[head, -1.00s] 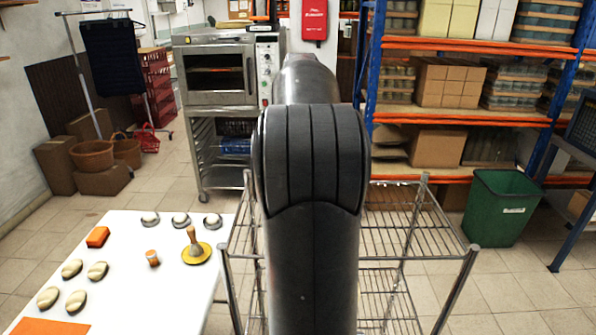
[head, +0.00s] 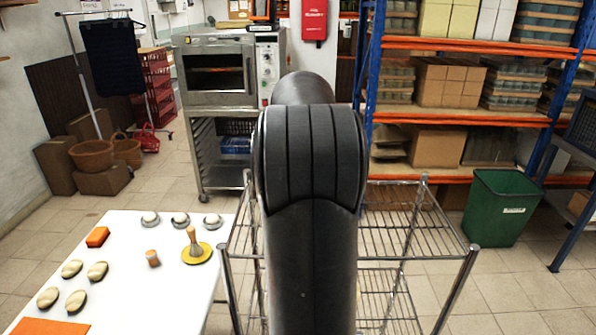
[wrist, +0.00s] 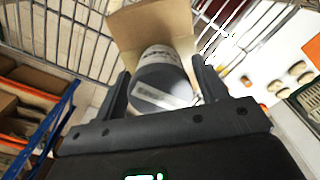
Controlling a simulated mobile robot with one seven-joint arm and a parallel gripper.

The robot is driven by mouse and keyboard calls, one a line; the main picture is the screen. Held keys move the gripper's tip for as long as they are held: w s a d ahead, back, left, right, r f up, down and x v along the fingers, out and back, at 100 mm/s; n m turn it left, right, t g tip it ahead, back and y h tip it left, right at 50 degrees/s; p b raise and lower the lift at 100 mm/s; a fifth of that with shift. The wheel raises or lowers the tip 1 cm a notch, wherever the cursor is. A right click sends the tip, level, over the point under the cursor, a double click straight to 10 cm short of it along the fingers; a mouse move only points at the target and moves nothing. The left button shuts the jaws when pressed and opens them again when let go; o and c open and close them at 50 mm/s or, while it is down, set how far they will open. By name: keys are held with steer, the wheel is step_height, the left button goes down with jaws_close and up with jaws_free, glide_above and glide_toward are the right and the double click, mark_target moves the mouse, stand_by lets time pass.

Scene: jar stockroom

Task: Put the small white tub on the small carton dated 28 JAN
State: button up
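My gripper (wrist: 160,85) shows in the wrist view, with one dark finger on each side of the small white tub (wrist: 158,56). The fingers appear to be shut on the tub. Its near round face is grey and shaded, with a pale label strip, and its white side carries dark print too blurred to read. A brown cardboard carton (wrist: 125,28) lies directly beyond the tub; no date on it can be read. I cannot tell whether the tub touches the carton. In the head view my own arm hides gripper, tub and carton.
A wire rack (head: 410,230) stands in front, partly behind my arm. A white table (head: 125,285) with several small items is at left. A green bin (head: 500,207) stands right, before orange-and-blue shelving (head: 460,118). An oven (head: 215,72) is behind.

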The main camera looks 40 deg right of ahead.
steer(key=shift+o, duration=0.6)
step_height(320, 180, up, 12)
steer(key=shift+f, duration=0.15)
steer(key=s+a+f+t, duration=0.1)
steer(key=s+a, duration=0.1)
steer(key=a, duration=0.9)
steer(key=s+a+f+t, duration=0.1)
steer(key=s+a, duration=0.1)
steer(key=a, duration=0.8)
steer(key=s+a+f+t, duration=0.3)
steer(key=s+a+f, duration=0.9)
steer(key=a, duration=0.3)
steer(key=shift+s+f+t, duration=0.3)
steer(key=shift+s+f, duration=0.1)
steer(key=shift+s, duration=0.15)
